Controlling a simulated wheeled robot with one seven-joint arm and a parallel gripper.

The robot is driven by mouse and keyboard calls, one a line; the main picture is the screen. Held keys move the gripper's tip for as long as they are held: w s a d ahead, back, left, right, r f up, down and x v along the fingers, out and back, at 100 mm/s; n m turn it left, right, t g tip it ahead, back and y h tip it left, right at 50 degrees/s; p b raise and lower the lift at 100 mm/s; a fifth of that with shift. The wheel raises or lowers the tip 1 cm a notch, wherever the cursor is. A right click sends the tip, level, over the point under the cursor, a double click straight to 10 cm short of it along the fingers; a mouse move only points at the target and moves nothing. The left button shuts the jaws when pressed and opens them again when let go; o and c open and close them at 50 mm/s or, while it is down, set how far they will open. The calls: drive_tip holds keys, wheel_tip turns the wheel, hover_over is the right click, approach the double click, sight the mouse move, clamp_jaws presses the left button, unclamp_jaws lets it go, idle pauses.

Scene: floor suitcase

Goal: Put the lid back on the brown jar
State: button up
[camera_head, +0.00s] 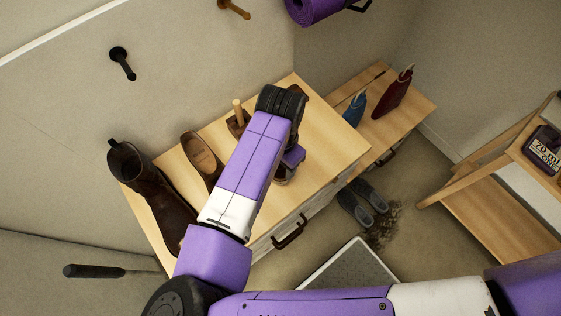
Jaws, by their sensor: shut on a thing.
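My gripper (287,168) is at the end of my purple and white arm, low over the wooden cabinet top (326,130). It is mostly hidden behind my forearm, and its fingertips do not show clearly. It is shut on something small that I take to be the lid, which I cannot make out. A small brown round thing, probably the brown jar (281,178), shows partly just below my gripper, near the cabinet's front edge. I cannot tell whether gripper, lid and jar touch.
A tall brown boot (150,195), a tan shoe (201,158) and a wooden-handled item (238,116) stand left of my arm. Blue (354,110) and red bottles (393,93) stand on the lower bench. Grey slippers (362,203) lie on the floor. The cabinet top's right part is clear.

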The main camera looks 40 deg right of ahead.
drive_tip(key=o, duration=1.4)
drive_tip(key=o, duration=0.5)
drive_tip(key=shift+r, duration=0.1)
drive_tip(key=shift+r+p, duration=2.05)
drive_tip(key=shift+r, duration=1.4)
